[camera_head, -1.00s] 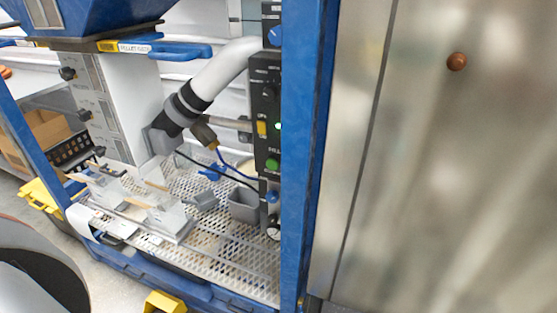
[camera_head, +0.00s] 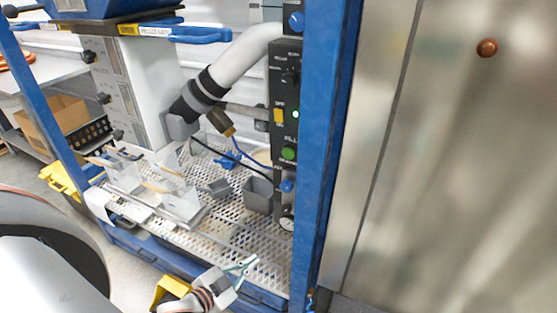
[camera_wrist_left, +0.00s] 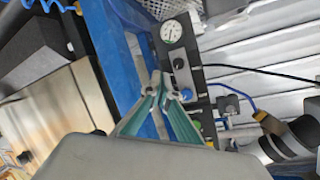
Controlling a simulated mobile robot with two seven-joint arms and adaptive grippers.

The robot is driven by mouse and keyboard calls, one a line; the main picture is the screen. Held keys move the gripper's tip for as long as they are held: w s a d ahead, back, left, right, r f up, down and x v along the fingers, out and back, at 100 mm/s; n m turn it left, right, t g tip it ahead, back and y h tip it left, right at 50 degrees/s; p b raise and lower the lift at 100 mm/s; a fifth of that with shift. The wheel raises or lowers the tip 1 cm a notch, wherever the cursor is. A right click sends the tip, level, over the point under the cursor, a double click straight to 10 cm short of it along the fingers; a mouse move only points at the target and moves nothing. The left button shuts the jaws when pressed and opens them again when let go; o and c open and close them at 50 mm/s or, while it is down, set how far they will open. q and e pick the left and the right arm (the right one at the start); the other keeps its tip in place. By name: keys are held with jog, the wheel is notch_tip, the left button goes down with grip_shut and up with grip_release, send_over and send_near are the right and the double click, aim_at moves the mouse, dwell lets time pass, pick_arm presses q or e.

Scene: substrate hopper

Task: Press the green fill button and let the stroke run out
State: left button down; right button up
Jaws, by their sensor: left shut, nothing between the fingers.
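The green fill button (camera_head: 288,153) is on the black control panel (camera_head: 283,100), behind the blue upright, below a yellow switch and a small lit green lamp. My left gripper (camera_head: 248,263) is at the bottom of the head view, low in front of the perforated deck, well below and apart from the button. Its fingers are shut and empty. In the left wrist view the gripper's teal fingertips (camera_wrist_left: 160,78) come together in front of the blue frame, near the panel's gauge and blue knob. My right gripper is not in view.
The blue upright (camera_head: 327,140) stands just right of the panel. A steel cabinet (camera_head: 450,180) fills the right side. A grey bin (camera_head: 258,196) and clear holders sit on the perforated deck (camera_head: 245,245). A white pipe (camera_head: 240,62) slopes down behind.

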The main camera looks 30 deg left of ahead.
pick_arm(q)
jog(key=w+a+r+m+h+b, duration=0.1)
jog(key=w+a+r+m+h, duration=0.2)
jog(key=r+m, duration=0.3)
jog(key=w+a+r+m+g+h+b, duration=0.1)
jog(key=w+a+r+m+h, duration=0.2)
jog(key=r+m, duration=0.3)
jog(key=w+a+r+m+h+b, duration=0.1)
jog(key=w+a+r+m+h, duration=0.3)
jog(key=r, duration=0.7)
jog(key=m, duration=0.2)
jog(key=shift+w+r+m+b, duration=0.25)
jog(key=shift+w+m+b, duration=0.05)
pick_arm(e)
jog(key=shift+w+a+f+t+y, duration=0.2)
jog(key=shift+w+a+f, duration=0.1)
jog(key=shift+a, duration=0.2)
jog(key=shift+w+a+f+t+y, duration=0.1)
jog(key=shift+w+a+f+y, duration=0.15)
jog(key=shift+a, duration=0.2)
pick_arm(q)
jog(key=shift+d, duration=0.1)
jog(key=p, duration=0.2)
send_near(290, 155)
jog(key=shift+x, duration=2.9)
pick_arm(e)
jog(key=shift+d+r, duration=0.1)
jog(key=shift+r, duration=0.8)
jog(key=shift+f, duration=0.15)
